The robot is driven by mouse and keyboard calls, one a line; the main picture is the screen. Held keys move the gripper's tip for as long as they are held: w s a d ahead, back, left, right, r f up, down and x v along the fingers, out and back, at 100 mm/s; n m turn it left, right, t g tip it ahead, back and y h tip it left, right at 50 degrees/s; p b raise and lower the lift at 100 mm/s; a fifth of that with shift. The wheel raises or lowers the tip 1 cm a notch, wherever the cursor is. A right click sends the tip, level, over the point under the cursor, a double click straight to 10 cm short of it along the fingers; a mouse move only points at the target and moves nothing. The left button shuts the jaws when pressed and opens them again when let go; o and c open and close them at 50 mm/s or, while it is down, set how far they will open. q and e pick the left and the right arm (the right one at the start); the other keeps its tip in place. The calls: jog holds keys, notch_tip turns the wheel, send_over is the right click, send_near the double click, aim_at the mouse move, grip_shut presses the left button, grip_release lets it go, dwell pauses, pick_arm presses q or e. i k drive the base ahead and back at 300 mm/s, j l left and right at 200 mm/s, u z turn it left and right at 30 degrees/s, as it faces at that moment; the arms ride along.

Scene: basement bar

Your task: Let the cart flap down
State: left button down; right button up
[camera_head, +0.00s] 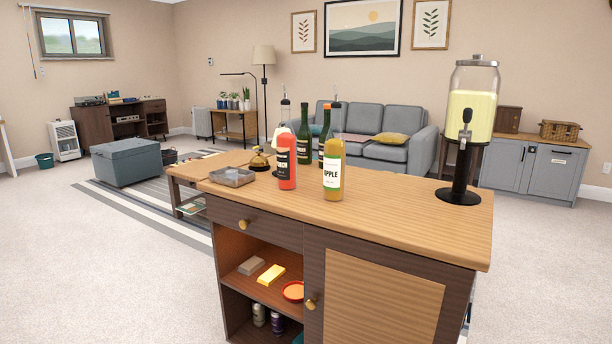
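A wooden cart stands close in front of me, with a light wood top (390,210) and a dark brown body. Its front has a drawer (260,226) with a brass knob, open shelves below it, and a door (380,295) with a brass knob. Both drawer and door look shut. I cannot make out a separate flap or its hinge; the far side and right side of the cart are mostly hidden. Neither of my grippers is in view.
A low table (182,180) is behind left. The carpet (110,270) at left is clear.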

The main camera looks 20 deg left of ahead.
aim_at(198, 171)
jog(key=i+j+z, duration=0.1)
jog(key=j, duration=0.35)
jog(key=i+j+z, duration=0.1)
jog(key=j, duration=0.35)
jog(key=i+j+z, duration=0.15)
jog(key=j, duration=0.3)
jog(key=i+j+z, duration=0.1)
jog(key=j, duration=0.35)
jog(key=i, duration=0.1)
